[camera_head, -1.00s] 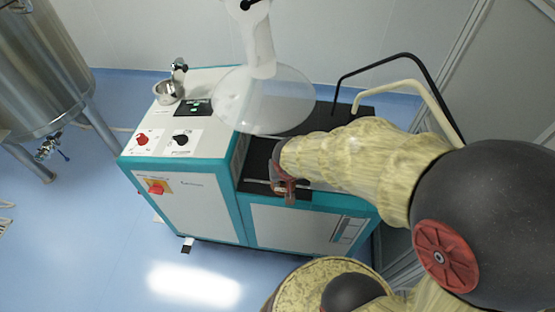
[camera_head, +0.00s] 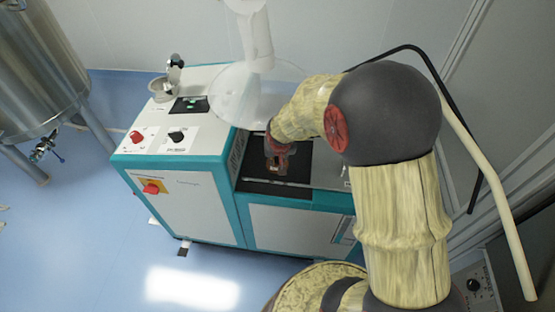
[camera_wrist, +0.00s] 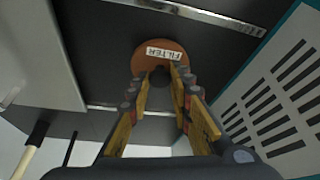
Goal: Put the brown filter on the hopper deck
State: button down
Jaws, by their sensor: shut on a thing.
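The brown filter (camera_wrist: 173,52) is an orange-brown disc with a white label reading FILTER in the wrist view. My gripper (camera_wrist: 160,80) is shut on its near edge. In the head view my gripper (camera_head: 277,168) points down over the dark deck (camera_head: 252,168) of the teal and white machine, below the clear hopper funnel (camera_head: 232,92). The brown filter (camera_head: 277,171) shows there only as a small brown patch at the fingertips. In the wrist view the dark deck (camera_wrist: 100,35) lies behind the filter; I cannot tell whether they touch.
The machine's raised left part carries a red knob (camera_head: 137,137), a black knob (camera_head: 177,136) and a small metal cup (camera_head: 160,88). A slotted vent panel (camera_wrist: 277,105) stands close on the right in the wrist view. A steel tank (camera_head: 40,65) stands at far left.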

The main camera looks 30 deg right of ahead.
jog(key=shift+f, duration=0.15)
jog(key=c, duration=1.7)
grip_release()
jog(key=shift+o, duration=0.4)
